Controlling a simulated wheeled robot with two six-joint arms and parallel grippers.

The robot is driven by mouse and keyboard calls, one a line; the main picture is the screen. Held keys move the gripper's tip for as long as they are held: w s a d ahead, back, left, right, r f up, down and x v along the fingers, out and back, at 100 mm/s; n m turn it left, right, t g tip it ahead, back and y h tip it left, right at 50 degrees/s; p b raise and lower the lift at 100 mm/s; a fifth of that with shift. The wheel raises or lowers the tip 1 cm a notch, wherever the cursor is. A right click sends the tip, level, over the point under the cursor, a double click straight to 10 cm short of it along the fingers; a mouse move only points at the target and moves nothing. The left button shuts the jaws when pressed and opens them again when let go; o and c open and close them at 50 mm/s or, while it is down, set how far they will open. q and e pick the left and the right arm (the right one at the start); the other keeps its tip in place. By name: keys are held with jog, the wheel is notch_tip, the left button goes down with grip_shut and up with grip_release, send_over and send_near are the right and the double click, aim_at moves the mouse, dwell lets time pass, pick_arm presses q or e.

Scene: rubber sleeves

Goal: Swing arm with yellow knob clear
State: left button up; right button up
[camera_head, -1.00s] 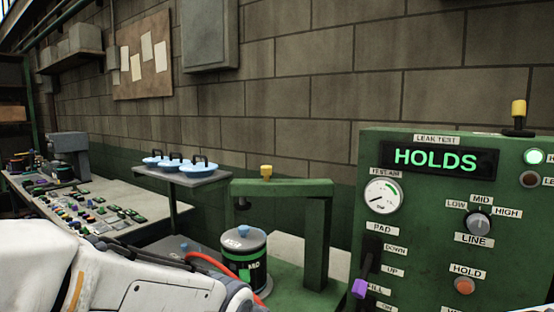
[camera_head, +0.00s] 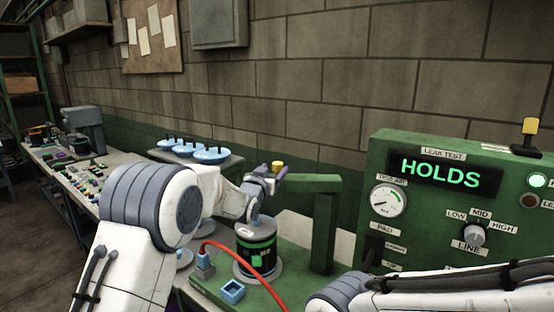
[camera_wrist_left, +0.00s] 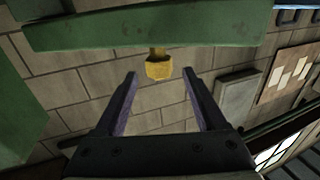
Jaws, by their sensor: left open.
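The yellow knob (camera_head: 277,166) stands on top of the green swing arm (camera_head: 315,185), near its left end. This arm reaches left from a green post and overhangs a dark canister (camera_head: 257,244) with a green label. My left gripper (camera_head: 272,171) is open beside the knob, its fingers partly hidden by its own wrist. In the left wrist view the knob (camera_wrist_left: 158,68) lies just ahead of the gap between the fingertips (camera_wrist_left: 159,80), with the green arm (camera_wrist_left: 150,28) beyond it. The fingers do not look closed on it. My right gripper is out of view.
A green panel (camera_head: 440,150) stands at the right; its display reads HOLDS. A red hose (camera_head: 235,250) runs past the canister. A blue square holder (camera_head: 232,291) sits in front. Blue lidded discs (camera_head: 210,153) lie on a shelf behind. My right forearm crosses the bottom right.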

aim_at(276, 167)
pick_arm(q)
jog(key=shift+p+x, duration=0.85)
jog(key=shift+x, duration=1.2)
grip_shut()
